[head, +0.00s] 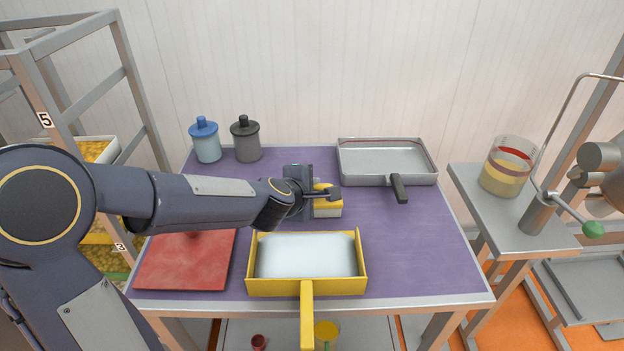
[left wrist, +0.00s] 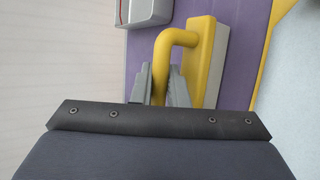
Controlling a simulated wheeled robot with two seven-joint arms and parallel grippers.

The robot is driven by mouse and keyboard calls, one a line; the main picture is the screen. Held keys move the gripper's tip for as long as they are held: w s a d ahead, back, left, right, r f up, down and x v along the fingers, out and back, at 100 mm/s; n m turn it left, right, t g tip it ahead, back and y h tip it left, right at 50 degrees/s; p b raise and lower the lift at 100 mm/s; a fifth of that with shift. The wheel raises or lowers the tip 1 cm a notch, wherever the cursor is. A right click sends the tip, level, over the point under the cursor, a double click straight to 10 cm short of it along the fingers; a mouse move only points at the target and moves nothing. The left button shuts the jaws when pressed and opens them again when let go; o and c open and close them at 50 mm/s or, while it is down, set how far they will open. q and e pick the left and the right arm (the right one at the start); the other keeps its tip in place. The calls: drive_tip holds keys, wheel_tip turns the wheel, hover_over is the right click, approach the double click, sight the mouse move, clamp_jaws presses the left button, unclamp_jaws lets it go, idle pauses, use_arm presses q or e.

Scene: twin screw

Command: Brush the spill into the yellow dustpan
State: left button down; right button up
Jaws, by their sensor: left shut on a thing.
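The yellow dustpan (head: 361,262) lies at the front middle of the table, its handle pointing toward me over the front edge; its inside looks pale. Its edge also shows at the right of the left wrist view (left wrist: 262,75). My left gripper (head: 312,193) is behind the dustpan, shut on the yellow handle of a brush (head: 328,209). In the left wrist view the gripper (left wrist: 160,85) has its fingers around that handle, and the brush (left wrist: 206,60) shows pale bristles. I cannot make out the spill; my left arm hides part of the table. My right gripper is not in view.
A grey metal pan (head: 385,160) with a black handle stands at the back right. A red mat (head: 187,262) lies at the front left. A blue-lidded jar (head: 207,145) and a dark jar (head: 246,142) stand at the back left. The table's right side is clear.

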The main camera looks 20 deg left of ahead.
use_arm(q)
drive_tip(key=s, duration=0.2)
drive_tip(key=shift+s+d, duration=0.3)
drive_tip(key=shift+d, duration=0.1)
drive_tip(key=shift+s+r+p, duration=0.25)
drive_tip(key=shift+r+p, duration=0.05)
drive_tip(key=shift+r, duration=0.05)
drive_tip(key=r+p, duration=0.2)
drive_tip(key=w+r+p, duration=0.1)
drive_tip(key=r+p, duration=0.1)
drive_tip(key=shift+a+r, duration=0.1)
